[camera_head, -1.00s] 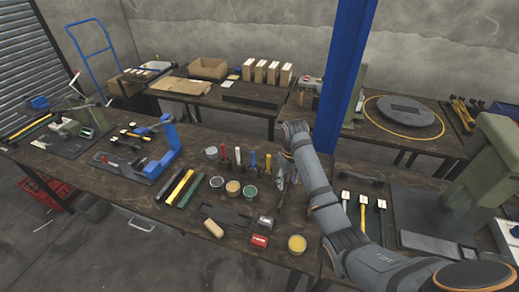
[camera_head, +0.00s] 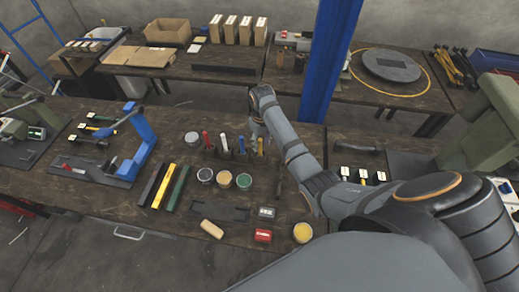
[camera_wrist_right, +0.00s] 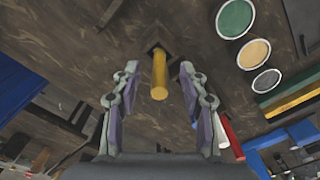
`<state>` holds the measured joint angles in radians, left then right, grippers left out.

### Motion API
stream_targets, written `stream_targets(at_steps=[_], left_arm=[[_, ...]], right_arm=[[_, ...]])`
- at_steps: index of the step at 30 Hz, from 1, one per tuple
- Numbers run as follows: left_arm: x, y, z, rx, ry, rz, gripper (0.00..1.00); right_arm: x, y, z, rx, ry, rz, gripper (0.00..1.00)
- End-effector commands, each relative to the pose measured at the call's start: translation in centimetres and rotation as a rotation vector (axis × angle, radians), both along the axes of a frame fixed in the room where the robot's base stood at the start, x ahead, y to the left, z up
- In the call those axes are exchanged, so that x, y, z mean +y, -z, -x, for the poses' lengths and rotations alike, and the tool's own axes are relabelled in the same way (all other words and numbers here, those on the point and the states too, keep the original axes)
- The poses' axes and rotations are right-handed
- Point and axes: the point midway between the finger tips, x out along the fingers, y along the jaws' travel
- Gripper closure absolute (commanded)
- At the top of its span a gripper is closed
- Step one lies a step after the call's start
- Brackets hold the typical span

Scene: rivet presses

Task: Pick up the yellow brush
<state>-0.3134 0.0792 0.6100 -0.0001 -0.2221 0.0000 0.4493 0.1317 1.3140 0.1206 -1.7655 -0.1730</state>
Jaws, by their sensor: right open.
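The yellow brush (camera_head: 261,147) stands upright in its holder at the right end of a row of coloured handles on the workbench. In the right wrist view, its yellow handle (camera_wrist_right: 159,76) shows between my two fingers, with space on both sides. My right gripper (camera_head: 257,131) is open and empty, close to the brush from behind and above. It also shows in the right wrist view (camera_wrist_right: 158,70), its fingers spread. My left gripper is out of view.
Red (camera_head: 206,140), white (camera_head: 224,142) and blue (camera_head: 241,145) handles stand left of the brush. Open cans (camera_head: 224,179) sit in front. A blue post (camera_head: 326,70) rises behind my right arm.

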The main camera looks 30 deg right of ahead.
Motion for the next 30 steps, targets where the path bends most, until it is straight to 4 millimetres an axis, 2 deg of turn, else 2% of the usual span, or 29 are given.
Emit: stream_targets(at_steps=[1, 3, 6, 8, 13, 16, 20, 23, 30], left_arm=[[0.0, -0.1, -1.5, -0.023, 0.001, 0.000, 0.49], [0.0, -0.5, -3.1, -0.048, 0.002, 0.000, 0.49], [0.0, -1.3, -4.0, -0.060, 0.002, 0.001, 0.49], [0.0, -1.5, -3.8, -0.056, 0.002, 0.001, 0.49], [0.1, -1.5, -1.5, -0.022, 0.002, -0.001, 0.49], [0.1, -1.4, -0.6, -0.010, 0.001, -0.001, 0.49], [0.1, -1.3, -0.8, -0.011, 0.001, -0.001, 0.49], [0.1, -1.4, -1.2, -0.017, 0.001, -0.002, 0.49], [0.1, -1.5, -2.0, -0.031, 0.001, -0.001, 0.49]], right_arm=[[0.0, 0.1, 0.0, 0.000, 0.000, 0.000, 0.57], [0.0, 0.3, -0.1, 0.001, 0.000, -0.001, 0.57], [0.1, 1.6, -0.5, 0.005, 0.001, -0.001, 0.57], [0.1, 2.5, -0.9, 0.002, 0.001, -0.002, 0.57], [0.1, 4.9, -0.9, 0.002, -0.001, -0.001, 0.57], [0.1, 5.2, -0.9, 0.000, -0.001, 0.000, 0.57], [0.1, 5.2, -0.9, 0.000, -0.001, 0.000, 0.57], [0.1, 5.2, -0.9, 0.000, -0.001, 0.000, 0.67], [0.0, 5.2, -0.9, 0.000, 0.000, 0.000, 1.00]])
